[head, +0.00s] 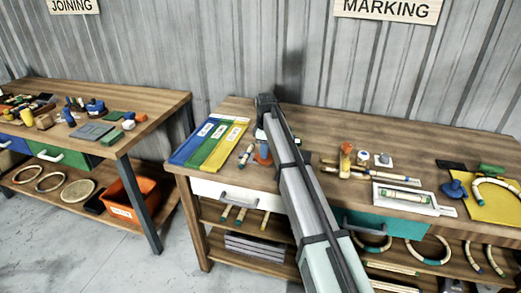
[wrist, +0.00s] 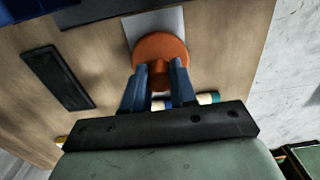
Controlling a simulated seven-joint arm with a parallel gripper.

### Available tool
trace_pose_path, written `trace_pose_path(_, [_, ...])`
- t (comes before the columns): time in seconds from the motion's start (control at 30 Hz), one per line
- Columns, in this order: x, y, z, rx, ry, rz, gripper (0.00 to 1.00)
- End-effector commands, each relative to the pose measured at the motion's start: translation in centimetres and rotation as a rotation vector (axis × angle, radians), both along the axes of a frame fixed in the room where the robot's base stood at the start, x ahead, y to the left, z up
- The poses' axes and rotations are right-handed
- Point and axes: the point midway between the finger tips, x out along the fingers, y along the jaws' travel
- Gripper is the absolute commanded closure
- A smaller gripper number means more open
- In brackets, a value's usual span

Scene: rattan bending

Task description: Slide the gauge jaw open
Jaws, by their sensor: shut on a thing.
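My gripper (wrist: 157,72) has its two blue fingers shut on the stem of an orange piece with a round disc (wrist: 160,42). The disc lies over a pale grey plate (wrist: 170,20) on the wooden bench. In the head view, the orange piece (head: 263,154) shows beside my arm at the bench's left part, and my arm hides much of that spot. I cannot tell whether the orange piece belongs to the gauge. A white frame (head: 434,207) holding a banded rattan piece (head: 402,195) lies on the bench to the right, apart from my gripper.
Blue, green and yellow strips (head: 210,142) lie left of my arm. A banded rattan piece (wrist: 205,99) lies close to my fingers, partly hidden. A dark block (wrist: 57,78) lies to the left in the wrist view. Small bottles and rattan pieces (head: 345,162) stand right of my arm.

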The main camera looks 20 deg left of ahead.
Motion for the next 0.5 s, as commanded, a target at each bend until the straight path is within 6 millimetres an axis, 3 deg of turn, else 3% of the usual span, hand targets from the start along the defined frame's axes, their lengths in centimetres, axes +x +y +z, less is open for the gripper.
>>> trace_pose_path(0.03, [-0.2,-1.3,0.0,0.000,0.000,-0.003,1.00])
trace_pose_path(0.17, [-0.1,-3.2,0.0,0.000,0.001,-0.002,1.00])
trace_pose_path(0.43, [0.0,-3.6,0.0,-0.004,0.001,-0.002,1.00])
trace_pose_path(0.47, [0.0,-3.6,0.0,-0.005,0.001,-0.002,0.73])
trace_pose_path(0.5, [0.0,-3.7,0.0,-0.005,0.001,-0.003,0.69])
